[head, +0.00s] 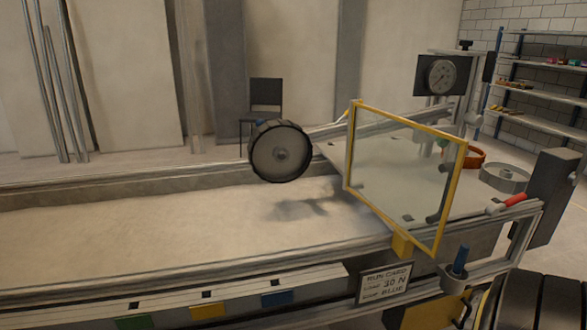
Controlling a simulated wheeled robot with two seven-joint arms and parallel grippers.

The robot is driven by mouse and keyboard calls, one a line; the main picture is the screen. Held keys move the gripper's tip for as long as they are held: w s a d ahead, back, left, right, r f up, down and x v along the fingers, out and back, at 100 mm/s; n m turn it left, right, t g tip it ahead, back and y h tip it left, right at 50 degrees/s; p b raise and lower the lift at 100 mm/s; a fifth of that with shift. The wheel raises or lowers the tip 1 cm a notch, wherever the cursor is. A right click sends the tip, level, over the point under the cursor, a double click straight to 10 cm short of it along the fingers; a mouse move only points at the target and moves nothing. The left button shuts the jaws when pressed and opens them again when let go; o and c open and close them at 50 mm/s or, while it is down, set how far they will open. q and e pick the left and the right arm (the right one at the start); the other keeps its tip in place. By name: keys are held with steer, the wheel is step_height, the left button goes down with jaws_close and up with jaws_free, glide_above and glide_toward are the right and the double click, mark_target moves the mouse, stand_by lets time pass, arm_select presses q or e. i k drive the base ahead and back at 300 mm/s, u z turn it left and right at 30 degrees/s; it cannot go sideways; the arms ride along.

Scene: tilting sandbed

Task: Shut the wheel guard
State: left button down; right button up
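The wheel guard (352,150) is a clear panel in a yellow frame. It stands upright over the right part of the sandbed (130,228), to the right of the wheel and set at an angle to the bed's long side. A yellow block (402,245) sits at its lower edge by the front rail. The dark-rimmed wheel (281,152) hangs on an arm above the sand, apart from the guard and not covered by it from this side. Neither of my grippers is in view.
A dial gauge (440,77) stands behind the guard. A run card (384,284) reads 30 N and BLUE.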

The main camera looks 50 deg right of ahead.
mark_target(454, 170)
steer(key=u, duration=1.8)
steer(key=k, duration=2.55)
steer(key=z, duration=1.85)
